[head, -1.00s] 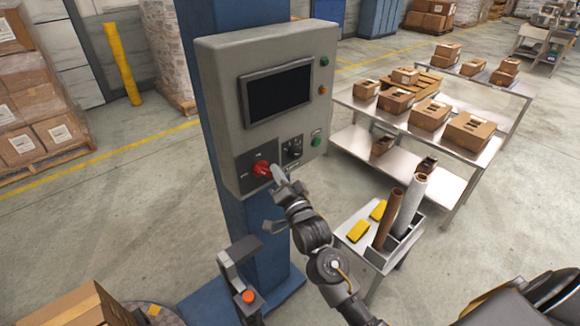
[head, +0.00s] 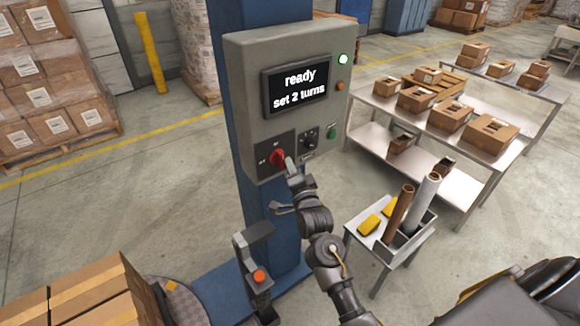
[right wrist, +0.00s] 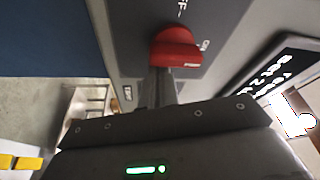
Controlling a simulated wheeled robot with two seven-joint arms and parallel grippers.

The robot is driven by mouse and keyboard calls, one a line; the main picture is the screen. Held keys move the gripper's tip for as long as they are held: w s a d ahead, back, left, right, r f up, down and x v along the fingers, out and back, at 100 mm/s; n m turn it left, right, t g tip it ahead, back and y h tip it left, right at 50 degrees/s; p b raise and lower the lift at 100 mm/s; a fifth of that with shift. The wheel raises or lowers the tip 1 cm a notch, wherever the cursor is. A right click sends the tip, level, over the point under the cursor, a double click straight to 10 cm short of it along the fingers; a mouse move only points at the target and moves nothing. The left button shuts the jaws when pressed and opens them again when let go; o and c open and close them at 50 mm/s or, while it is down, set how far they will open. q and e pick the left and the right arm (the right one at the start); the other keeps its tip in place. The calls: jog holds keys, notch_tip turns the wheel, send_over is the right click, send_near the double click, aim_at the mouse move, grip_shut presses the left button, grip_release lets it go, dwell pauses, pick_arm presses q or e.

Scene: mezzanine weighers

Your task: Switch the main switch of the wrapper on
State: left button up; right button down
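The wrapper's grey control box (head: 240,75) is on a blue column. Its red main switch (head: 277,157) is at the lower left of the box front. My right gripper (head: 290,167) is at this switch, its fingers close together; it looks shut on the red handle, though the fingertips are partly hidden. The right wrist view shows the red switch (right wrist: 176,48) right at the fingertips. The display (head: 297,86) is lit and reads "ready" and "set 2 turns". My left gripper is not in view.
A black dial (head: 310,138) and a green button (head: 332,132) are right of the switch. A small cart (head: 385,262) with rolls and yellow items stands right of my arm. A bracket with an orange button (head: 259,277) is in front. Tables with cartons (head: 450,110) stand behind.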

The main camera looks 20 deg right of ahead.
jog(key=shift+a+f, duration=0.15)
jog(key=shift+f, duration=0.1)
dwell(0.3)
jog(key=shift+d, duration=0.45)
jog(key=d, duration=0.3)
jog(key=shift+w+d+r, duration=0.1)
jog(key=shift+w, duration=0.3)
jog(key=b, duration=0.3)
send_near(296, 151)
jog(key=s, duration=0.4)
jog(key=shift+s+a+r, duration=0.35)
jog(key=shift+s+r, duration=0.05)
jog(key=shift+s, duration=0.25)
